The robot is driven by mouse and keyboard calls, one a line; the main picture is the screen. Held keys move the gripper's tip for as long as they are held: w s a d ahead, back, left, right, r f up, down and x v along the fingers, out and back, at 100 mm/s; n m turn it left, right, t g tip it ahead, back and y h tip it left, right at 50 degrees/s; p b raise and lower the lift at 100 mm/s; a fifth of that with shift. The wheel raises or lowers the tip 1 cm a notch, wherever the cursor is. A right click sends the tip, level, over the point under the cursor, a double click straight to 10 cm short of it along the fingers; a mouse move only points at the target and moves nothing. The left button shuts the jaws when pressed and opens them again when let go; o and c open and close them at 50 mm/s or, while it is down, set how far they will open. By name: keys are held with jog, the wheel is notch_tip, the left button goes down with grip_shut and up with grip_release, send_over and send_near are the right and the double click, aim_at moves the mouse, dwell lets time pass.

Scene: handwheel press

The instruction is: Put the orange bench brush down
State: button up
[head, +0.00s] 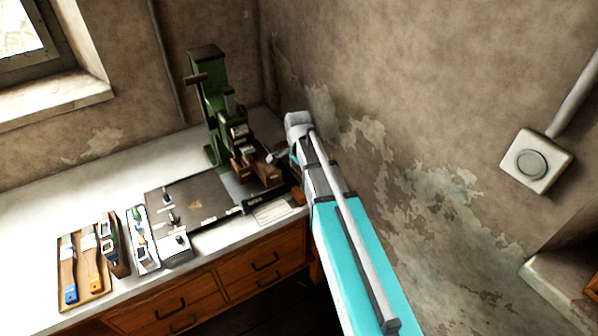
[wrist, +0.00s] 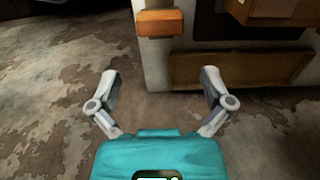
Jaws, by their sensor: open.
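My gripper (wrist: 160,92) is open in the wrist view, with its two fingers spread wide and nothing between them. An orange block-shaped piece (wrist: 160,22) lies beyond the fingertips at the edge of a pale surface, apart from both fingers. It may be part of the orange bench brush, but I cannot tell.
The white bench (head: 35,222) carries a green press (head: 208,105), a dark board (head: 200,198) with small knobs and a narrow tray (head: 147,255) of small items. Wooden drawers (head: 262,268) are below. A peeling wall (head: 400,120) stands behind my arm. The back left of the bench is clear.

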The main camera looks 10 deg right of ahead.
jog(key=shift+s, duration=0.1)
dwell(0.3)
jog(key=s+n, duration=1.4)
jog(key=s, duration=0.2)
jog(key=shift+a, duration=0.1)
dwell(1.1)
